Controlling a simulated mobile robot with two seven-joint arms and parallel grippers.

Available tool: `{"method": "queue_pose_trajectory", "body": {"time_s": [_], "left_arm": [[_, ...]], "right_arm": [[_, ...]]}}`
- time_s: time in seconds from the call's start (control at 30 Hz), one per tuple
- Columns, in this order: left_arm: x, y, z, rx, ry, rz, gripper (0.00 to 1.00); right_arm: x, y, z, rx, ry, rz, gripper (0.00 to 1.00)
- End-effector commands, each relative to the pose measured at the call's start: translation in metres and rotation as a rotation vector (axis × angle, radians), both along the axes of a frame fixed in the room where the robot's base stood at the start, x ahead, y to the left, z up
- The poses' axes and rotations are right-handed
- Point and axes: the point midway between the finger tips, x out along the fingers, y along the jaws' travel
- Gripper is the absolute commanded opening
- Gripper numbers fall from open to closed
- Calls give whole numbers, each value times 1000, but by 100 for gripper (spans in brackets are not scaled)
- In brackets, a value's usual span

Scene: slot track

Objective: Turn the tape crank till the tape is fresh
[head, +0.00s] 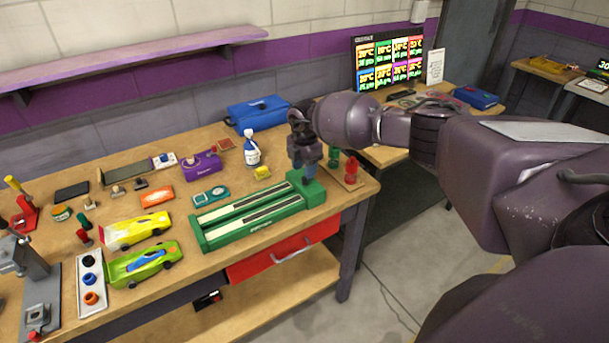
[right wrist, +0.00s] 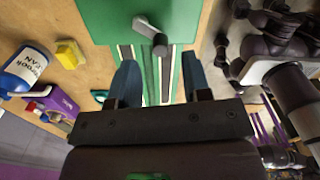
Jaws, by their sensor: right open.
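The long green tape unit (head: 205,239) lies on the bench, with pale and dark strips running along its top. Its raised green end block (head: 314,192) stands at the right end and also shows in the right wrist view (right wrist: 105,20). The small grey crank (right wrist: 150,32) sits on that block; in the head view my gripper largely hides it. My right gripper (head: 306,175) is over the block, pointing down. In the right wrist view its blue-grey fingers (right wrist: 160,78) are apart and empty, with the crank beyond the tips, roughly between them. My left gripper is not in view.
A blue-labelled spray bottle (head: 251,150) and yellow block (head: 262,173) stand behind the unit. Red and green pieces (head: 351,168) stand close to its right. Yellow (head: 137,231) and green (head: 143,264) cars lie left. The bench's front edge is near, above a red drawer (head: 285,256).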

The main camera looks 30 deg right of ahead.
Motion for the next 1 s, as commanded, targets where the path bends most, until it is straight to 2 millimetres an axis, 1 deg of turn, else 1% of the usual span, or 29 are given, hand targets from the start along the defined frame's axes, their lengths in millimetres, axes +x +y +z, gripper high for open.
{"method": "queue_pose_trajectory", "body": {"time_s": [0.03, 0.2, 0.4, 0.6, 1.0], "left_arm": [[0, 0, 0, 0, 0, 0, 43], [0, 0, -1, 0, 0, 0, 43], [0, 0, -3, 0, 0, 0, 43], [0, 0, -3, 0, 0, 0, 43], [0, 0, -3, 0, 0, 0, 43]], "right_arm": [[0, -1, 11, -1, -3, 1, 44], [0, 0, 40, -1, -2, 1, 44], [0, 0, 62, -1, 0, -1, 44], [0, 0, 69, -1, 1, 0, 44], [0, 0, 69, 0, 1, 0, 44]]}}
